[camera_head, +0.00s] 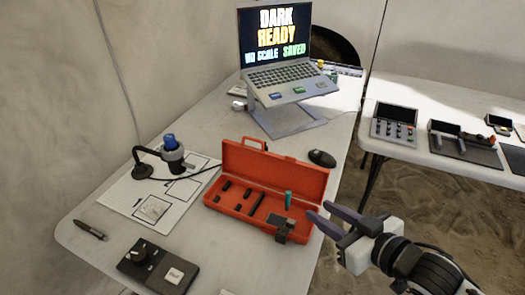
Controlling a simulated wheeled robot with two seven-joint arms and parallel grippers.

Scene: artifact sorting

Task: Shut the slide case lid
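The orange slide case (237,213) lies on the left table. Its lid (283,173) is open and stands up along the far side, with a handle on its top edge. Several dark pieces and a teal piece (288,199) lie inside. A dark latch-like part (285,230) is at the front right. My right gripper (317,209) is just right of the case's right end, with its two fingers apart and nothing between them. It looks close to the case, but I cannot tell if it touches. My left gripper is not in view.
A laptop (283,76) on a stand is behind the case, and a black mouse (322,158) is near the lid's right end. A small microscope-like device (171,158) on a white sheet is to the left. A dark control box (158,268) is in front. A second table (440,97) is at right.

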